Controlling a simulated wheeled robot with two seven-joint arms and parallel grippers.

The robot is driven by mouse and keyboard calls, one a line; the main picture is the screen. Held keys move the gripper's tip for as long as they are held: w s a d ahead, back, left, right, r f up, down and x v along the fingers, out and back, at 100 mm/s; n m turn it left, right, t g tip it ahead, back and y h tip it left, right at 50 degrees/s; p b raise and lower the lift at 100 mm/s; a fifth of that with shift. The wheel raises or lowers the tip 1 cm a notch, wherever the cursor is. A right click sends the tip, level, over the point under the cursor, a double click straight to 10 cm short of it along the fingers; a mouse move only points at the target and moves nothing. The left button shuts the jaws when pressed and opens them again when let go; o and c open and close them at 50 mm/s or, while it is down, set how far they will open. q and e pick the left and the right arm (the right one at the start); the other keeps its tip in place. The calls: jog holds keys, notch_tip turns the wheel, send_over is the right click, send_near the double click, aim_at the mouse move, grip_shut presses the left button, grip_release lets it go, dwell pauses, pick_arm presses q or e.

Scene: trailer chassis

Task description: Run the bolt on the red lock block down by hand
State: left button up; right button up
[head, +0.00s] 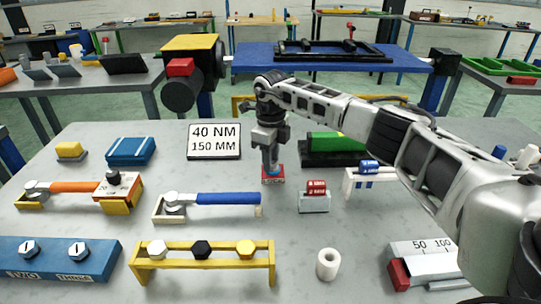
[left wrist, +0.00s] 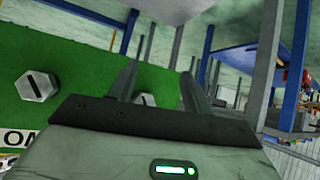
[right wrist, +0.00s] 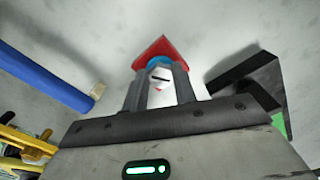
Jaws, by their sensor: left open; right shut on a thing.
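The red lock block (head: 273,181) sits on the grey table near the middle, below my right gripper (head: 270,170). In the right wrist view the red block (right wrist: 165,46) shows beyond the fingers. My right gripper (right wrist: 160,85) points down and is shut on the bolt (right wrist: 160,78), a pale head with a dark slot mark. A blue ring (right wrist: 159,61) lies between the bolt head and the block. The bolt's shank is hidden. My left gripper (left wrist: 165,75) is out of the head view; its wrist view shows its fingers apart, in front of a green surface with bolt heads.
A blue-handled wrench (head: 225,198) lies left of the block, and a small red-topped grey block (head: 315,198) stands to the right. A sign (head: 214,141) reading 40 NM, 150 MM lies behind. A yellow rack (head: 205,264) with bolts stands in front. Bare table separates them.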

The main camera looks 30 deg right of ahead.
jog(key=m, duration=0.3)
jog(key=m+p, duration=0.1)
jog(key=m, duration=0.1)
jog(key=shift+w+d+r, duration=0.2)
jog(key=shift+d+r, duration=0.05)
jog(key=shift+r, duration=0.15)
jog(key=shift+c, duration=0.2)
jog(key=shift+m, duration=0.3)
jog(key=o, duration=0.8)
jog(key=shift+o, duration=1)
jog(key=shift+s, duration=0.1)
jog(key=shift+f, duration=0.15)
notch_tip(320, 180, up, 16)
jog(key=b, duration=0.2)
